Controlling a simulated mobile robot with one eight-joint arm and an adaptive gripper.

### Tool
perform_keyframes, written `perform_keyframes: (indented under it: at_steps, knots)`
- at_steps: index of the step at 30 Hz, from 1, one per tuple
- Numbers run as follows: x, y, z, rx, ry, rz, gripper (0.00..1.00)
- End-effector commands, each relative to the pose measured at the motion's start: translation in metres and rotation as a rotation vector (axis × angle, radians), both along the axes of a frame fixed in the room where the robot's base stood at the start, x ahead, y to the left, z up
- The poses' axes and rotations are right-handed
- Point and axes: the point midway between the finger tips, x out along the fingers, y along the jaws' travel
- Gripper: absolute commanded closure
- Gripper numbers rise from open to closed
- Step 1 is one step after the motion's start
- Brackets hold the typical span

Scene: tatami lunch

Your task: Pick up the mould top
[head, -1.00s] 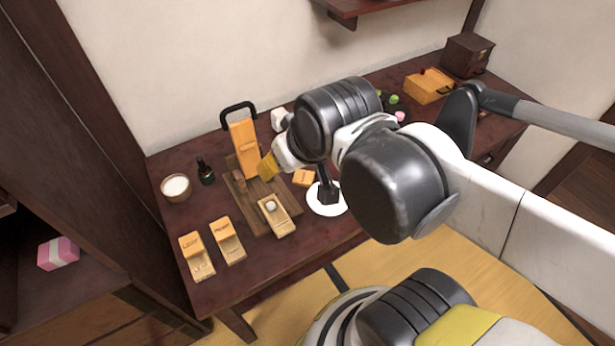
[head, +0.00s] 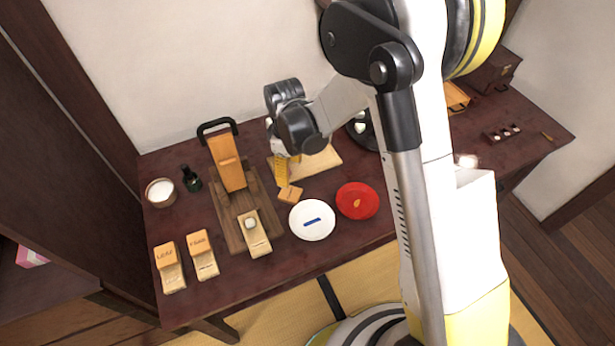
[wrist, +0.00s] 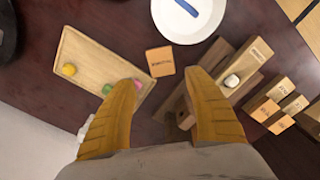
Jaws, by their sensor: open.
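The small orange lettered wooden block (head: 290,194), which looks like the mould top, lies flat on the dark table left of the white plate (head: 311,237). In the wrist view the block (wrist: 160,61) shows just beyond my fingertips, centred between them, its lettering unreadable. My gripper (head: 284,172) is open and empty, its yellow fingers spread wide near the block; it also shows in the wrist view (wrist: 163,80). Whether a finger touches the block cannot be told. A mould base (head: 256,243) with a pale ball on it stands nearer the table's front.
Two lettered moulds (head: 168,277) (head: 203,262) stand front left. An orange press (head: 229,172) with a black handle stands on a wooden board (head: 228,228). A wooden tray (wrist: 82,62) holds coloured sweets. A red plate (head: 375,204) lies right of the white one.

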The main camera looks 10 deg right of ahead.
Motion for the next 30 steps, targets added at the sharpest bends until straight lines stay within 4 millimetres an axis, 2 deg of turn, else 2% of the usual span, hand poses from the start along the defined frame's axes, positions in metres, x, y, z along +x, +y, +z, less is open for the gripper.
perform_keyframes:
  at_steps: [7, 12, 20, 25, 30]
  knots:
    - [0.0, 0.005, -0.029, -0.005, 0.016, 0.029, 0.39]
    - [0.0, 0.004, -0.058, -0.005, 0.015, 0.028, 0.39]
    - [-0.001, 0.003, -0.082, -0.005, 0.015, 0.026, 0.39]
    - [-0.003, 0.001, -0.111, -0.004, 0.013, 0.026, 0.39]
    - [-0.004, 0.001, -0.121, -0.004, 0.013, 0.026, 0.39]
